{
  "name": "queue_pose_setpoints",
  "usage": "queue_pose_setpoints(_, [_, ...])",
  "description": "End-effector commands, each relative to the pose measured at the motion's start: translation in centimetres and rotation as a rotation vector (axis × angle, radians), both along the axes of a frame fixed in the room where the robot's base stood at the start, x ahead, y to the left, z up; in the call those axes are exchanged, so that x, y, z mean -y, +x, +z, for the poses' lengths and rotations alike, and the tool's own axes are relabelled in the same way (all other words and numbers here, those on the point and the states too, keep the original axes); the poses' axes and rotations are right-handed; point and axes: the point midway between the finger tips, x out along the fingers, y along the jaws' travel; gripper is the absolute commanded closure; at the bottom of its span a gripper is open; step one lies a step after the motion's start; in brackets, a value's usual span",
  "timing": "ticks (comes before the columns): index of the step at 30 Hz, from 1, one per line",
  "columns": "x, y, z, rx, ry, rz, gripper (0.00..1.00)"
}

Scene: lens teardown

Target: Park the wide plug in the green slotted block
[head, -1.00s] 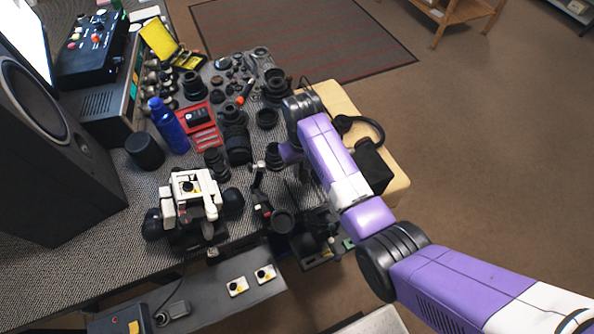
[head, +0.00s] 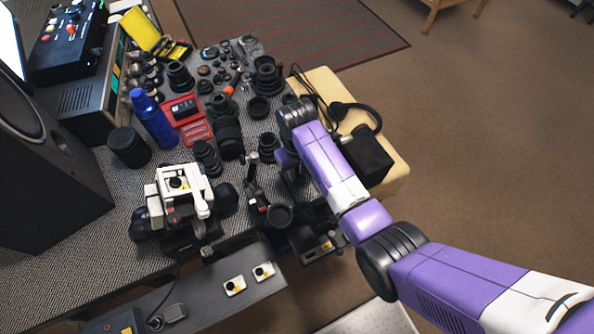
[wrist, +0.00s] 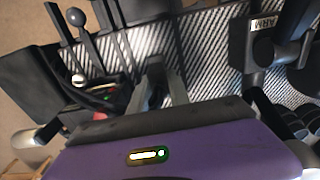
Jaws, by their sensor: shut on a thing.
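My gripper (wrist: 158,78) shows in the wrist view, pointing down over the striped grey mat. Its fingers are shut on a small dark piece (wrist: 155,68). The piece is mostly hidden between the fingers, so I cannot tell for sure that it is the wide plug. In the head view my purple arm ends over the bench's right part, and the fingertips are hidden by it. I cannot make out the green slotted block in either view.
Several black lens parts crowd the bench, with a blue bottle (head: 152,119), a red case (head: 181,109) and a white-topped device (head: 179,191). A black box (head: 367,159) and headphones (head: 365,113) lie on the pale wooden surface (head: 392,180) to the right.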

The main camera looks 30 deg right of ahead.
Motion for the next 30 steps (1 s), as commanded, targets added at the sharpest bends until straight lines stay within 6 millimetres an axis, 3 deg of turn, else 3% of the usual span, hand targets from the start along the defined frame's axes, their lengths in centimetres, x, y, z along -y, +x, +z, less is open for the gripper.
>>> queue_pose_setpoints(2, [0.0,0.0,-0.3,0.000,0.000,0.000,1.00])
queue_pose_setpoints(3, [0.0,0.0,-0.3,0.000,0.000,0.000,0.75])
queue_pose_setpoints(6, [0.0,0.0,-0.2,0.000,0.000,0.000,0.56])
queue_pose_setpoints(20, [0.0,0.1,0.7,0.003,0.000,0.000,0.55])
queue_pose_setpoints(30, [0.0,0.2,7.3,0.006,0.000,0.000,0.55])
